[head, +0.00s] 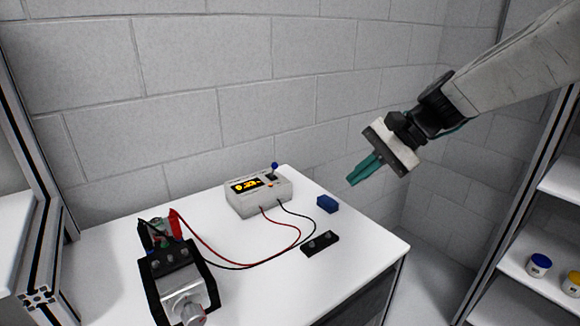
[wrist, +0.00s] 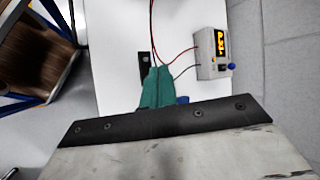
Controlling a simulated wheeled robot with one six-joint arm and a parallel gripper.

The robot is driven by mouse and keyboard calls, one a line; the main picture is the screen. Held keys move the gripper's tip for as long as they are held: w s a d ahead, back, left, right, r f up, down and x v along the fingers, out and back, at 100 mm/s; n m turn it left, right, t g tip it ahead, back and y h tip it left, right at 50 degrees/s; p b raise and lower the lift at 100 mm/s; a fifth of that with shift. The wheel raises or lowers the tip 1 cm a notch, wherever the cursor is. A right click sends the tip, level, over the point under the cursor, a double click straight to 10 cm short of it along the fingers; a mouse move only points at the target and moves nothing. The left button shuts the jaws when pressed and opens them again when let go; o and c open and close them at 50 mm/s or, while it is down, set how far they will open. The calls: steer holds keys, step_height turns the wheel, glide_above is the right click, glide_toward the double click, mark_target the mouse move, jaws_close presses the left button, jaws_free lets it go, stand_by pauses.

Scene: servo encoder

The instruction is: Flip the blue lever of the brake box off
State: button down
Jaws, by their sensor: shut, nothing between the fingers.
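The brake box (head: 258,198) is a pale box with a lit orange display, standing at the back of the white table. Its blue-tipped lever (head: 274,166) sticks up from the right end of its top. In the wrist view the box (wrist: 212,55) is at the upper right, with the blue lever tip (wrist: 231,67) at its right side. My gripper (head: 352,182) has teal fingers, shut and empty, in the air to the right of the box and apart from it. The fingers also show in the wrist view (wrist: 158,72).
A servo motor (head: 184,285) in a black bracket stands at the table's front left. Red and black wires (head: 290,245) run from it to the box. A blue block (head: 327,204) and a black strip (head: 320,243) lie on the right. Shelves with small jars (head: 539,264) stand at far right.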

steer(key=w+f+m+t+y, duration=0.1)
steer(key=w+f+m+y, duration=0.1)
steer(key=w, duration=0.8)
steer(key=w+f+m+t+y, duration=0.2)
steer(key=w+f+m, duration=0.3)
steer(key=w, duration=0.5)
steer(key=shift+a+m, duration=0.4)
steer(key=shift+f, duration=0.1)
steer(key=x, duration=0.4)
steer(key=a+r+x, duration=0.1)
steer(key=x, duration=0.3)
steer(key=r+x, duration=0.1)
steer(key=x, duration=0.3)
steer(key=shift+s+a+r, duration=0.1)
steer(key=shift+s+a, duration=0.15)
steer(key=shift+a, duration=0.3)
steer(key=shift+w+d+r, duration=0.15)
